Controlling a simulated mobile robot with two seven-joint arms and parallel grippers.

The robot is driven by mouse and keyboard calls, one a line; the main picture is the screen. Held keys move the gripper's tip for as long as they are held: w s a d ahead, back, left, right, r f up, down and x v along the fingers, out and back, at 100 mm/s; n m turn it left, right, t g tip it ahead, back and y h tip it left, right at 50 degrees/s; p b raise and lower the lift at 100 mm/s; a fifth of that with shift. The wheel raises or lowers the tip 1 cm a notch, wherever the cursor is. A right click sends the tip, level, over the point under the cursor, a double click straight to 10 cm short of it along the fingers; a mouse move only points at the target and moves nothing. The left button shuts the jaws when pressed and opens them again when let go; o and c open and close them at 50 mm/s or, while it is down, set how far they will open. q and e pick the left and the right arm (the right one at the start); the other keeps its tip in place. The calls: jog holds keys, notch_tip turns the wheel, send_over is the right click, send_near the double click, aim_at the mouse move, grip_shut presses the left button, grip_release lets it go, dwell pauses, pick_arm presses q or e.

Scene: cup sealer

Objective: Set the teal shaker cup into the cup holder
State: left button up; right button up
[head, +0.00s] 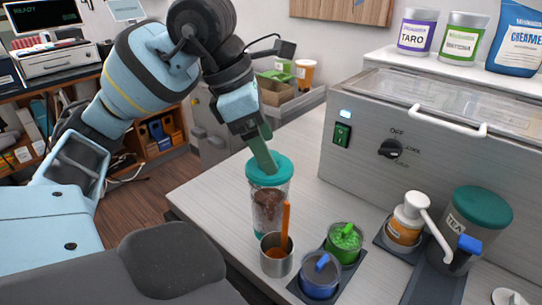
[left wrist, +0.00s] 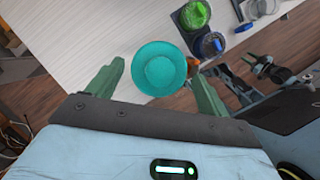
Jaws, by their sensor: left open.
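The teal shaker cup (head: 268,208) stands upright on the counter, clear-walled with brown contents and a teal lid. Its round lid (left wrist: 160,68) also shows from above in the left wrist view. My left gripper (head: 264,152) is open, with its green fingers at the lid. In the left wrist view the fingers (left wrist: 157,74) stand on either side of the lid with gaps. I cannot tell for sure which thing is the cup holder.
A steel cup (head: 277,262) with an orange handle stands close in front of the shaker cup. Green (head: 344,240) and blue-lidded (head: 320,275) containers sit beside it. A pump bottle (head: 405,222) and a tea jug (head: 478,225) stand right. A steel machine (head: 440,150) fills the back.

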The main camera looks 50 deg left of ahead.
aim_at(266, 203)
pick_arm(q)
jog(key=x, duration=0.4)
jog(key=shift+s+f, duration=0.2)
jog(key=shift+f, duration=0.05)
jog(key=shift+w+f, duration=0.15)
jog(key=shift+f, duration=0.15)
pick_arm(e)
jog(key=shift+w, duration=0.5)
